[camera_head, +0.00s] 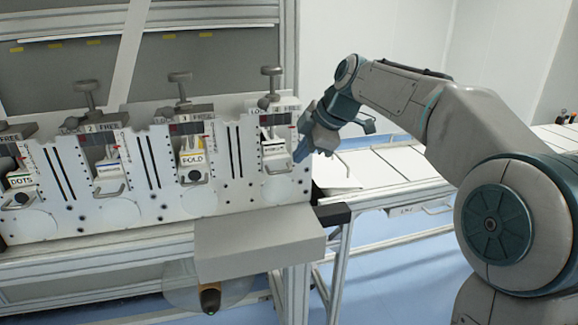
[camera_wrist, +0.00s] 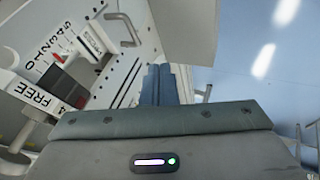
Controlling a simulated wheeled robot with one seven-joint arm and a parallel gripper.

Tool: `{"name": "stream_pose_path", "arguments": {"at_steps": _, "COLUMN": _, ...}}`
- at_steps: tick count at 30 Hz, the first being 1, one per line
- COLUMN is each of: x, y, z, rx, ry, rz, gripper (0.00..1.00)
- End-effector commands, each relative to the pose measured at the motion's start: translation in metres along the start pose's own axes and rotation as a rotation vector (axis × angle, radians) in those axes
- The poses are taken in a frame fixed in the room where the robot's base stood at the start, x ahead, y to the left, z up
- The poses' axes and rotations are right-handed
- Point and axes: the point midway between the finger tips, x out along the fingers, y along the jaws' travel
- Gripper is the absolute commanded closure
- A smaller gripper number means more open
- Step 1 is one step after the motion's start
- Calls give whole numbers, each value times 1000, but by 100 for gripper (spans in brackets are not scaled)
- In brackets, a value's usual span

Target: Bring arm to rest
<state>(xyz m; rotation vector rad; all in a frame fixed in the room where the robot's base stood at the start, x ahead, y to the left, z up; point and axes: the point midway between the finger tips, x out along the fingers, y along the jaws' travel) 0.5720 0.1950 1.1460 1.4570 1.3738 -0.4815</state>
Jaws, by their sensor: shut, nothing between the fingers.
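My arm reaches in from the right in the head view, bent at the elbow. My gripper (camera_head: 302,150) is at the right end of the machine's white panel (camera_head: 235,165), close beside the fourth station (camera_head: 275,145). In the wrist view my gripper's fingers (camera_wrist: 159,84) are together with nothing between them. The fourth station's "4 FREE" label (camera_wrist: 38,97) and number scale show at the left there. Whether the fingers touch the panel cannot be told.
More stations with knobs line the panel to the left, among them one marked FOLD (camera_head: 193,160) and one marked DOTS (camera_head: 20,182). A grey box (camera_head: 260,245) juts out below the panel. A table with white sheets (camera_head: 385,165) stands behind my arm. Blue floor is open below.

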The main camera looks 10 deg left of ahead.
Motion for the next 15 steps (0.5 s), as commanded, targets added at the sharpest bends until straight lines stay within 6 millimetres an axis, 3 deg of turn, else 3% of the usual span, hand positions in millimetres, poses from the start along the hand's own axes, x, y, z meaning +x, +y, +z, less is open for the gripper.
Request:
{"name": "stream_pose_path", "arguments": {"at_steps": 8, "x": -19, "y": -9, "z": 0, "rx": 47, "ry": -26, "rz": -9, "gripper": 100}}
{"name": "stream_pose_path", "arguments": {"at_steps": 11, "x": -20, "y": -29, "z": 6, "rx": 169, "ry": -87, "rz": -20, "gripper": 100}}
{"name": "stream_pose_path", "arguments": {"at_steps": 15, "x": -28, "y": -75, "z": 25, "rx": 446, "ry": -215, "rz": -9, "gripper": 100}}
